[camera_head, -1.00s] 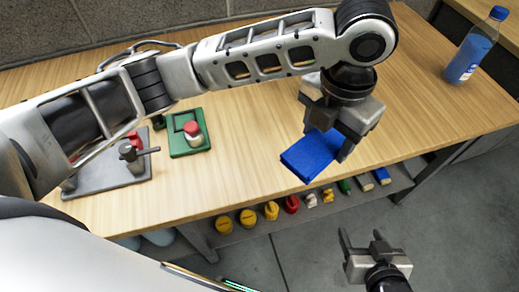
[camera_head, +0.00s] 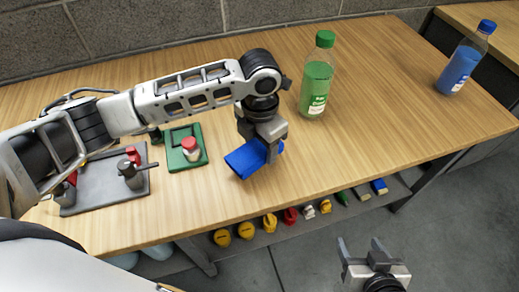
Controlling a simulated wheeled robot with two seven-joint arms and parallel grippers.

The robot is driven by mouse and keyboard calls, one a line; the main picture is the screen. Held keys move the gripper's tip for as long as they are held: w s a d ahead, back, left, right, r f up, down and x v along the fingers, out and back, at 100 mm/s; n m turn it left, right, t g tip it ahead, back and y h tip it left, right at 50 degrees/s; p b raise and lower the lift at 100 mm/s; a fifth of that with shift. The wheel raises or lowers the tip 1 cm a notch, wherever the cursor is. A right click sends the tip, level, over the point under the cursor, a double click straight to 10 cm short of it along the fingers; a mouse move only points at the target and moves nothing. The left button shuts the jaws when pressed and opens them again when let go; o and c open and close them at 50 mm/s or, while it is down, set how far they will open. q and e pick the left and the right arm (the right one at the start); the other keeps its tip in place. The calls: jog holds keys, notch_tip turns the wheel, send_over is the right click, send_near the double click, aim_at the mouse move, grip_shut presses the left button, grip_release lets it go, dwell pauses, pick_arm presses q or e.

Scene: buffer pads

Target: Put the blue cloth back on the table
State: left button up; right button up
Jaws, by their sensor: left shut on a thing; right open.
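The blue cloth (camera_head: 244,160) is a small folded piece in the middle of the head view, over the wooden table (camera_head: 330,150). My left gripper (camera_head: 268,150) points down and is shut on the cloth, with part of it sticking out to the left and a little showing at the right. I cannot tell whether the cloth touches the table top. My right gripper (camera_head: 372,256) is open and empty, low at the right, beyond the table's front edge and over the floor.
A green bottle (camera_head: 317,80) stands behind and right of my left gripper. A blue bottle (camera_head: 465,62) stands at the far right. A green fixture (camera_head: 184,150) and a grey plate (camera_head: 95,192) with tools lie at left. Several coloured items sit on a lower shelf (camera_head: 285,228).

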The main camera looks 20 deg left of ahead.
aim_at(260, 147)
pick_arm(q)
notch_tip(260, 147, down, 3)
jog(key=shift+a+r, duration=0.1)
jog(key=shift+r, duration=0.05)
jog(key=shift+f, duration=0.2)
jog(key=shift+f, duration=0.1)
jog(key=o, duration=0.9)
jog(key=shift+o, duration=0.2)
notch_tip(260, 147, up, 12)
